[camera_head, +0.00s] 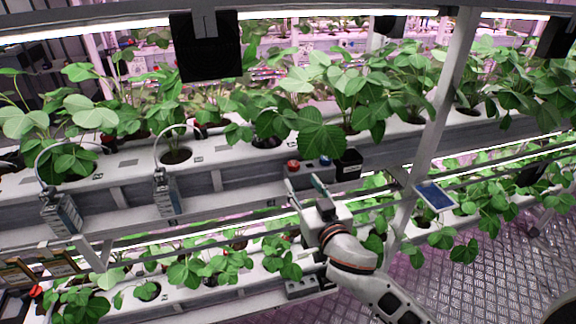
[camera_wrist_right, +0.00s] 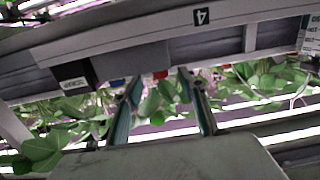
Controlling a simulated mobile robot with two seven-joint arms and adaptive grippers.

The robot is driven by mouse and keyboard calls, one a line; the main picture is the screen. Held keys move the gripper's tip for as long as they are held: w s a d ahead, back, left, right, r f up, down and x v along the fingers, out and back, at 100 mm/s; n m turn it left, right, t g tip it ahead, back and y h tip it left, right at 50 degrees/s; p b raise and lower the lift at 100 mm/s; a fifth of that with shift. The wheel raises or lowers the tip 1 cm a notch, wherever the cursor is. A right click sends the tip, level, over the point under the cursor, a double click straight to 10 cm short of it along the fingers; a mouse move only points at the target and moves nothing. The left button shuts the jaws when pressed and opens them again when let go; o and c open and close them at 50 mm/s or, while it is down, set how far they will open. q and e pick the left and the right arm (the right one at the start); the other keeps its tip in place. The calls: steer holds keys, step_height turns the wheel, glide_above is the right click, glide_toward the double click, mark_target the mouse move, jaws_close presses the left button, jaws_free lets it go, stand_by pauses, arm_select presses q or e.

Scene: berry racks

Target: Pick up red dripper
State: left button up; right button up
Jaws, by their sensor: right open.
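The red dripper (camera_head: 293,165) is a small red-topped piece at the front edge of the upper white rack, left of a blue one (camera_head: 325,160). My right gripper (camera_head: 304,184) is open and empty just below and in front of it, fingers pointing up toward the rack edge. In the right wrist view, a small patch of the red dripper (camera_wrist_right: 160,75) shows between the two open fingertips (camera_wrist_right: 160,82), beyond them; most of it is hidden by the rail. My left gripper is not in view.
A black box (camera_head: 348,163) sits right of the drippers. A slanted metal post (camera_head: 440,125) stands to the right, with a blue panel (camera_head: 435,195). Leafy plants fill the upper rack (camera_head: 110,168) and lower rack. Two grey hosed boxes (camera_head: 167,192) hang at the left.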

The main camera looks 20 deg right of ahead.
mark_target(295, 167)
steer(key=shift+w+r, duration=0.55)
steer(key=shift+r, duration=0.3)
steer(key=shift+w+f+p, duration=0.2)
steer(key=shift+w+p, duration=0.2)
steer(key=shift+w, duration=3.2)
steer(key=shift+a, duration=0.1)
steer(key=c, duration=0.9)
